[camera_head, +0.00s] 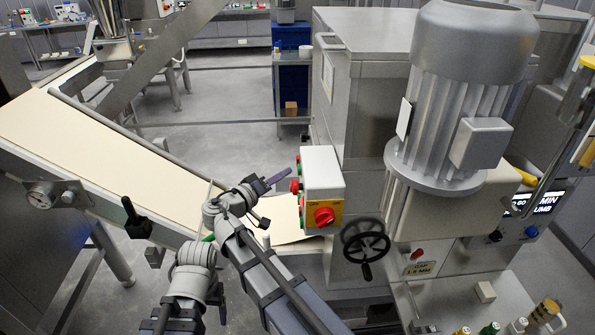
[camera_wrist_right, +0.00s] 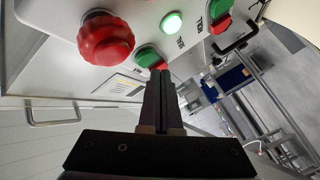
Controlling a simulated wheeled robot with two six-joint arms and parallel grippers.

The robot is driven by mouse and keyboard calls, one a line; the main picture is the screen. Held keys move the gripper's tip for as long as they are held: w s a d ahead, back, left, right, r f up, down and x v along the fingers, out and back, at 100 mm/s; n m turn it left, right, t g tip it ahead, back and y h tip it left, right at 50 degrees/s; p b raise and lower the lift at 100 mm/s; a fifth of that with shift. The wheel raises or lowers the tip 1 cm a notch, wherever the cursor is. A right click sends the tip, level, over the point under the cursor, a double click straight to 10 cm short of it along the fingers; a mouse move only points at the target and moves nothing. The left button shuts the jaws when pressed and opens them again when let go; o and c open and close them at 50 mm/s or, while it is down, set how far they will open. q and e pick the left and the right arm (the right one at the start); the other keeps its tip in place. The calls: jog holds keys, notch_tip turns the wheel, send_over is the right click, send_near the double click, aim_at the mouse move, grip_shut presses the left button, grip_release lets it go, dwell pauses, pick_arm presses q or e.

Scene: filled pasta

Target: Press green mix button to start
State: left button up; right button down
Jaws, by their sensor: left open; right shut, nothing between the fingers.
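The control box (camera_head: 322,172) has red and green buttons (camera_head: 299,186) on its left side. In the right wrist view, a two-part green and red button (camera_wrist_right: 150,57) is just beyond the fingertips. A similar button (camera_wrist_right: 218,15) is farther right, with a lit pale-green lamp (camera_wrist_right: 172,22) between them. The small labels are hard to read. My right gripper (camera_head: 280,178) is shut and empty, pointing at this button face; it fills the wrist view's lower middle (camera_wrist_right: 159,74). I cannot tell whether it touches. My left wrist (camera_head: 195,255) is lower left; its gripper is open, fingers hard to make out.
A red mushroom button (camera_wrist_right: 105,38) sits left of the fingertips. A red knob on yellow (camera_head: 323,216) is on the box front, above a black handwheel (camera_head: 366,243). A conveyor with a pale dough sheet (camera_head: 85,145) runs at left. A large motor (camera_head: 450,110) stands at right.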

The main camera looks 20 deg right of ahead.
jog(key=shift+d, duration=0.15)
jog(key=shift+s+d, duration=0.15)
jog(key=shift+d, duration=0.15)
jog(key=shift+s+d, duration=0.1)
jog(key=shift+d, duration=0.3)
dwell(0.7)
jog(key=shift+a, duration=0.15)
dwell(0.3)
jog(key=shift+w+a, duration=0.2)
jog(key=shift+a, duration=0.45)
